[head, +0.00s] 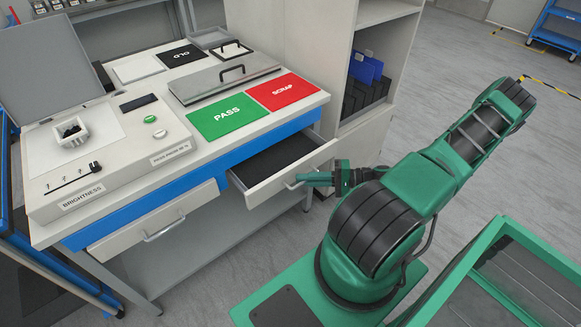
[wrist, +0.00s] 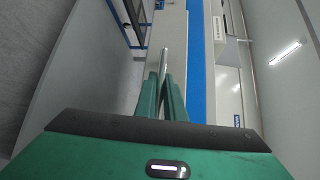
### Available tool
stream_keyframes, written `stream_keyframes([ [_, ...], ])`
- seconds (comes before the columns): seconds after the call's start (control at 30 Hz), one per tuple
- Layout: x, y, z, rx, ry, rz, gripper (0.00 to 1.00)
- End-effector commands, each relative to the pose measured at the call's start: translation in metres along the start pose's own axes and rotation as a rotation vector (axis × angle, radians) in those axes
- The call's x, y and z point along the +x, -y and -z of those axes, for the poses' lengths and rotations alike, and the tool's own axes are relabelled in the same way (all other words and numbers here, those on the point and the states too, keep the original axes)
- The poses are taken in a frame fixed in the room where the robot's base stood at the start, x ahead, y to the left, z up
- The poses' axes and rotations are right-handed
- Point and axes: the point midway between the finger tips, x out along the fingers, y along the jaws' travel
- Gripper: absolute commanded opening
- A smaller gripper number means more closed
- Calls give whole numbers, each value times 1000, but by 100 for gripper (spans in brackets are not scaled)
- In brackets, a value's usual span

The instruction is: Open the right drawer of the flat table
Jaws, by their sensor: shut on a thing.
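The flat table (head: 312,110) has a blue front band and two drawers. Its right drawer (head: 268,188) stands pulled out, and its dark inner floor shows. The left drawer (head: 150,222) is shut, with a bar handle on its front. My gripper (head: 303,178) is at the right drawer's front, shut on the right drawer's handle (head: 293,184). In the wrist view, my gripper (wrist: 166,82) has its two green fingers closed around the pale metal handle (wrist: 164,60). The fingers hide part of the handle.
On the table top are a green PASS mat (head: 228,117), a red SCRAP mat (head: 284,91), a grey lidded box (head: 224,80) and a brightness console (head: 110,150). A shelf unit (head: 342,60) stands behind the drawer.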

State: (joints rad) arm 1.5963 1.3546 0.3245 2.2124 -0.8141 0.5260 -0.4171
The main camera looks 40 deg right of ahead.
Motion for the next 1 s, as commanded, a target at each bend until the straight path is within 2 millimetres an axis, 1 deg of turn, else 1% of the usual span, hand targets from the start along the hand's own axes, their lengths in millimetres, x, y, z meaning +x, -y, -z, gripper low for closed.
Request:
stream_keyframes([
  [0.03,-14,-5,-12,6,-5,-4,0],
  [0.2,-52,-16,-50,4,-5,-4,0],
  [0.4,-88,-26,-86,2,-4,-4,0],
  [0.5,-101,-29,-99,1,-3,-3,0],
  [0.7,-117,-34,-115,0,-2,-3,0],
  [1.0,-122,-35,-120,-1,-1,-3,0],
])
